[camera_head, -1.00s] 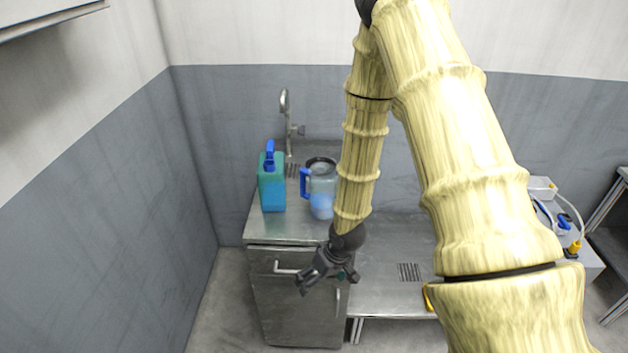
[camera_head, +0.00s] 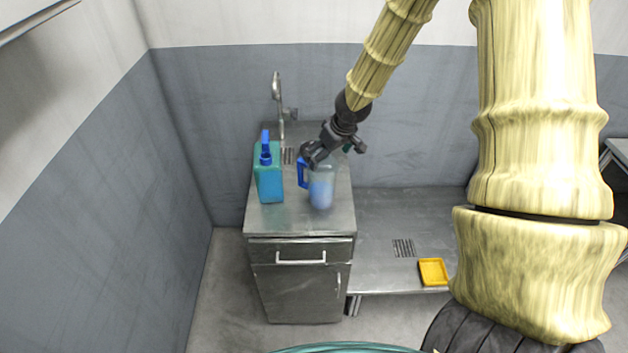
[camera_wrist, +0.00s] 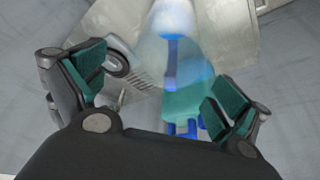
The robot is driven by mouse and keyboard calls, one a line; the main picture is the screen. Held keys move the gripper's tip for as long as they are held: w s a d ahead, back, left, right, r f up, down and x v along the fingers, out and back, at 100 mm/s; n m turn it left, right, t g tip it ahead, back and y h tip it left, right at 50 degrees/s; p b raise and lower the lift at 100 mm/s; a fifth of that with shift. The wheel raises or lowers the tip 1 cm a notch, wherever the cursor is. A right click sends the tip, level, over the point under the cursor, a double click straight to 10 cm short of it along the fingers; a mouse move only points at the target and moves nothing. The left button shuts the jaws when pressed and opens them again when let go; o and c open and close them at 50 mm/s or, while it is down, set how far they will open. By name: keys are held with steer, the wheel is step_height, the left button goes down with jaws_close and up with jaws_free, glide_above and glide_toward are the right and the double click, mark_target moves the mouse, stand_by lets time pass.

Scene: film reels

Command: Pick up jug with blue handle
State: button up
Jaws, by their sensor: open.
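The jug with the blue handle (camera_head: 321,190) stands upright on the metal counter, a translucent body with bluish contents. Its blue handle (camera_head: 303,172) faces left. My gripper (camera_head: 311,158) is open above the jug, overlapping its rim in the head view, so the top is partly hidden. In the wrist view the jug (camera_wrist: 172,22) is blurred at the top centre, its blue handle (camera_wrist: 173,52) pointing down between the open fingers of my gripper (camera_wrist: 157,80). Contact cannot be told.
A teal canister with a blue top (camera_head: 269,180) stands just left of the jug; it also shows in the wrist view (camera_wrist: 188,103). A tap (camera_head: 278,100) rises behind. A yellow tray (camera_head: 433,272) lies on the lower metal surface to the right. The counter's front is clear.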

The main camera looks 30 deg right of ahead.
mark_target(319, 171)
steer(key=x, duration=0.3)
steer(key=shift+a+f, duration=0.15)
steer(key=shift+f, duration=0.1)
steer(key=shift+x, duration=2.65)
steer(key=shift+s+a, duration=0.1)
steer(key=shift+a, duration=0.05)
steer(key=shift+s+a, duration=0.1)
steer(key=shift+s, duration=0.1)
steer(key=c, duration=1.5)
steer(key=shift+c, duration=0.2)
